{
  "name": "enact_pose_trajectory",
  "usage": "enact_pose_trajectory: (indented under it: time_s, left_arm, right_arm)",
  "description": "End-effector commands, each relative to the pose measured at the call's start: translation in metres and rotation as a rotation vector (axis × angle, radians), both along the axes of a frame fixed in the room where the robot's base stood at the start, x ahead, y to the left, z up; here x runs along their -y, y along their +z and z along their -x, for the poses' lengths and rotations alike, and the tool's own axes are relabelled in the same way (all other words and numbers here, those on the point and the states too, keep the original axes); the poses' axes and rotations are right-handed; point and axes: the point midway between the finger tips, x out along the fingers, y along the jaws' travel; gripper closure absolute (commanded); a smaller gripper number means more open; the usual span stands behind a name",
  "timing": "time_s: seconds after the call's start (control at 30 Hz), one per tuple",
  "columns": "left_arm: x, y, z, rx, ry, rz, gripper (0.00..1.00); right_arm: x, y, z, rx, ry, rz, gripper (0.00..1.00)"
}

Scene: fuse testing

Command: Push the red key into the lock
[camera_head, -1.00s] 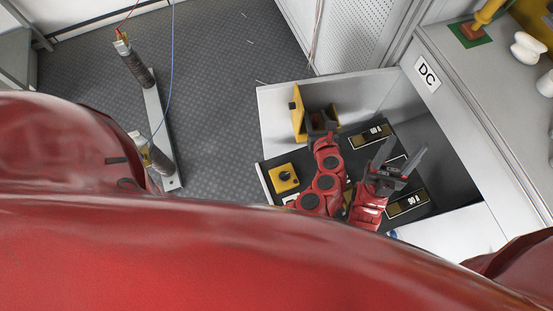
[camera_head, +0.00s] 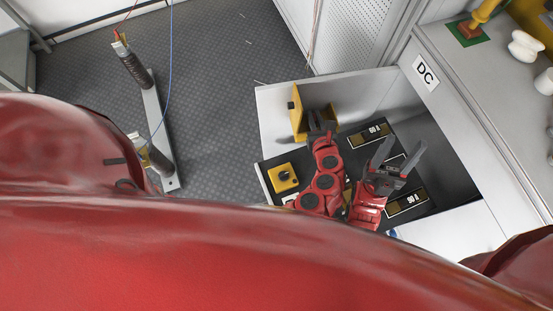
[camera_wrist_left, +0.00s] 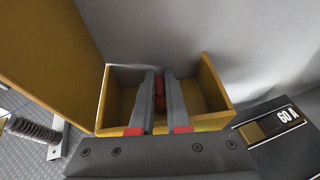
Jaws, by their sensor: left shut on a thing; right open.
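My left gripper (camera_head: 322,127) is at the open yellow box (camera_head: 299,108) at the back left of the black panel. In the left wrist view its two grey fingers (camera_wrist_left: 165,100) reach down into the yellow box (camera_wrist_left: 207,120). They are shut on a small red thing, which looks like the red key (camera_wrist_left: 160,92); only part of it shows between the fingers. I cannot make out the lock or whether the key touches it. My right gripper (camera_head: 399,160) is open and empty above the right part of the panel, with its fingers apart.
A smaller yellow box with a black knob (camera_head: 284,178) sits on the panel's left side. Dark plates marked 60 A (camera_head: 371,136) and 90 A (camera_head: 407,202) lie on the black panel. White cabinet walls (camera_head: 375,100) surround it. A stand with coils (camera_head: 155,120) is on the floor at left.

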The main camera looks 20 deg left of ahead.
Motion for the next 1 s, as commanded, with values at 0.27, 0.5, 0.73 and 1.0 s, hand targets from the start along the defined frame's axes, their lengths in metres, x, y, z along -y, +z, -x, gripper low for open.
enact_pose_trajectory:
  time_s: [0.27, 0.5, 0.73, 1.0]
  left_arm:
    - [0.000, 0.003, 0.000, 0.000, 0.000, 0.000, 1.00]
    - [0.000, 0.020, 0.000, -0.001, -0.001, 0.001, 1.00]
    - [0.000, 0.036, 0.000, 0.000, 0.000, -0.001, 1.00]
    - [0.000, 0.052, 0.000, -0.001, 0.000, -0.002, 1.00]
  right_arm:
    - [0.000, 0.004, 0.000, 0.000, 0.000, 0.000, 0.45]
    - [0.000, 0.025, 0.000, 0.000, 0.000, 0.000, 0.45]
    - [0.000, 0.045, 0.000, 0.000, 0.000, 0.000, 0.45]
    - [0.000, 0.066, 0.000, 0.000, 0.000, 0.000, 0.45]
